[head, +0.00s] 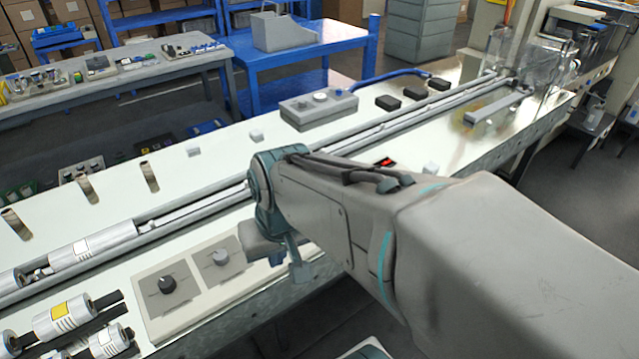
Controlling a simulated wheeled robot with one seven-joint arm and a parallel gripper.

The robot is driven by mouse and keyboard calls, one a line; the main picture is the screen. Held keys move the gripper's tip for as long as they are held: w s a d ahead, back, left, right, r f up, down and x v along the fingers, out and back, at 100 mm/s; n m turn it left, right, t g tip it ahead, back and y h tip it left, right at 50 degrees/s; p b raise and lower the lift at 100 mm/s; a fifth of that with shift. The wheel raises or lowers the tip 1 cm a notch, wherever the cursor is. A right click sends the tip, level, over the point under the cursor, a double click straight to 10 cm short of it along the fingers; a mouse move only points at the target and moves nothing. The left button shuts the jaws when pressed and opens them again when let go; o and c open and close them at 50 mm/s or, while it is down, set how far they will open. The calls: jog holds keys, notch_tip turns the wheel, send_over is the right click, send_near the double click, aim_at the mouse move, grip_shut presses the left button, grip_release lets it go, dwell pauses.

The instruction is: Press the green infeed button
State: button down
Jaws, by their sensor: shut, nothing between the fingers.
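I see no green button in the head view; my arm covers part of the machine's front deck, so it may be hidden there. A control panel with a black knob (168,284) lies flat on the near deck. Beside it on the right is a panel with a grey knob (219,257). My gripper (298,268) is partly in view below my wrist, just right of the grey-knob panel, over the deck's front edge. It is shut and empty. Its fingertips are small and partly hidden, so I cannot tell whether they touch anything.
A long conveyor channel (190,214) runs across the pale deck (225,175) behind my wrist. A grey control box (318,107) sits on the far side. A small red item (385,162) shows just behind my arm. Blue tables (300,50) stand beyond.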

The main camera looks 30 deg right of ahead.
jog(key=w+d+f+m+t+y+p, duration=0.15)
jog(key=w+d+m+y+p, duration=0.25)
jog(key=w+d+m, duration=0.9)
jog(key=w+d+f+m+t+h+p, duration=0.1)
jog(key=w+d+f+m+t, duration=0.1)
jog(key=d+m, duration=0.3)
jog(key=w+d+f+m+t+p, duration=0.1)
jog(key=w+d+f+m+t, duration=0.1)
jog(key=d, duration=1)
jog(key=f+m, duration=0.1)
jog(key=m, duration=0.1)
jog(key=shift+f+m+h+p, duration=0.2)
jog(key=shift+m+h+p, duration=0.2)
jog(key=shift+d+t, duration=0.1)
jog(key=shift+t, duration=0.15)
notch_tip(320, 180, down, 8)
jog(key=b, duration=0.5)
jog(key=shift+w+r+b, duration=0.1)
jog(key=shift+r+b, duration=0.05)
jog(key=shift+b, duration=0.25)
jog(key=shift+f+b, duration=0.55)
jog(key=shift+b, duration=0.1)
jog(key=shift+f, duration=0.1)
